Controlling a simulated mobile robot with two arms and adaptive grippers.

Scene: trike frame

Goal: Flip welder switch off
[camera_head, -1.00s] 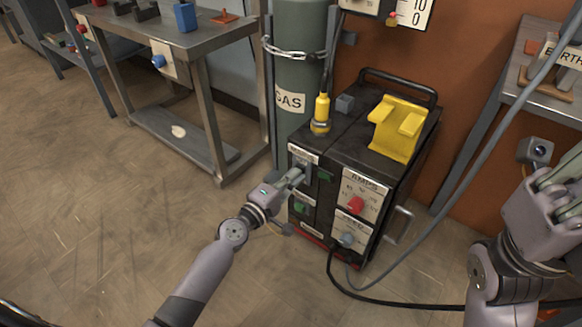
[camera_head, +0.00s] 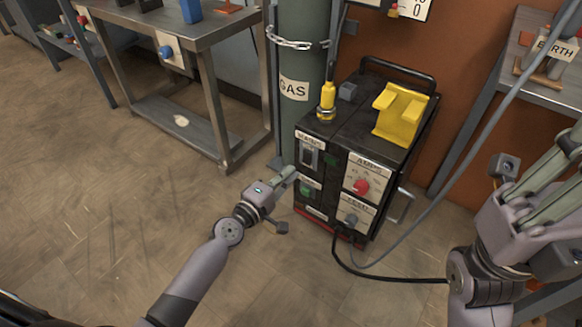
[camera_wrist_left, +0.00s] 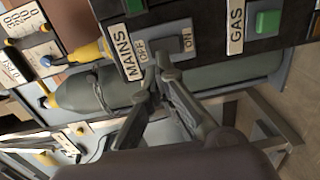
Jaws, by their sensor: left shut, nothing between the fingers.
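The welder (camera_head: 345,128) is a dark box with a yellow bracket on top. Its MAINS switch (camera_head: 309,154) is on the upper left of the front panel. In the left wrist view, the MAINS label (camera_wrist_left: 128,62) and the switch plate (camera_wrist_left: 186,43) show OFF at left and ON at right; I cannot tell the lever's position for sure. My left gripper (camera_head: 287,175) is shut and empty, just left of and below the switch, apart from it. Its fingers (camera_wrist_left: 158,82) show below the plate. My right gripper (camera_head: 550,170) is at the right edge, partly cut off.
A grey gas cylinder (camera_head: 303,60) with a chain stands behind the welder. A metal workbench (camera_head: 215,35) is at left, another table (camera_head: 545,92) at right. A dark cable (camera_head: 385,276) runs from the welder's front. The floor at left is clear.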

